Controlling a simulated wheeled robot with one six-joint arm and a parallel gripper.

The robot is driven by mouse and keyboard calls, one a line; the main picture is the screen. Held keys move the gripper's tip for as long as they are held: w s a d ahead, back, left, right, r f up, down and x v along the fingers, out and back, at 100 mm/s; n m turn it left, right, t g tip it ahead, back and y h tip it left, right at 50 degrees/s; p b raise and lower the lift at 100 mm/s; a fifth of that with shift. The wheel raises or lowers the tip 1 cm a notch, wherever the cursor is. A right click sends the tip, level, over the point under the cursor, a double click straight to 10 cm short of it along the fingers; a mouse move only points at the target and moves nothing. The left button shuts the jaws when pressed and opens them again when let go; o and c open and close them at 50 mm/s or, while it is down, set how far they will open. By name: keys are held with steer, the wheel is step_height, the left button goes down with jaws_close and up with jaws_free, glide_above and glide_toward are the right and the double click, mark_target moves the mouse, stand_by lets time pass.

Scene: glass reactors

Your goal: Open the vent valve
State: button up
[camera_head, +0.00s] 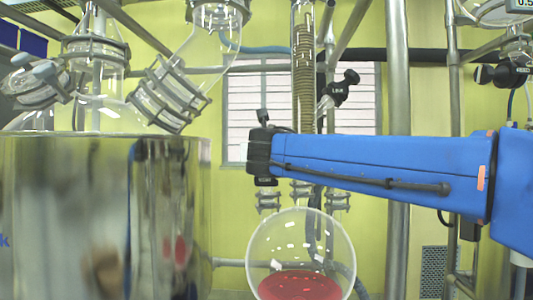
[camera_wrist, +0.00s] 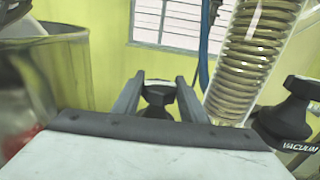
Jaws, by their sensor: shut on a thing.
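In the wrist view, my gripper (camera_wrist: 158,82) has its two grey fingers on either side of a black valve knob (camera_wrist: 158,98). The fingers are shut on this knob, which I take to be the vent valve; I cannot read a label on it here. In the head view, my gripper (camera_head: 259,152) is at the left end of the blue arm, above the round glass flask. Its fingers point away from the camera and are hidden. A small dark part with a pale label (camera_head: 266,182) shows just below it, too small to read.
A black vacuum valve (camera_wrist: 287,115) stands close to the right, beside a coiled glass condenser (camera_wrist: 250,60); in the head view the valve (camera_head: 343,86) is above the arm. A shiny metal vessel (camera_head: 100,220) fills the left. A flask (camera_head: 300,245) with red liquid hangs below.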

steer(key=shift+n+g+y, duration=0.3)
steer(key=shift+n+y, duration=0.9)
steer(key=shift+y, duration=0.7)
steer(key=shift+n+g+y, duration=0.3)
steer(key=shift+n+y, duration=0.2)
steer(key=shift+y, duration=0.2)
steer(key=o, duration=1.1)
steer(key=shift+c, duration=0.2)
steer(key=shift+s, duration=0.1)
steer(key=v, duration=1.7)
steer(key=shift+d, duration=0.1)
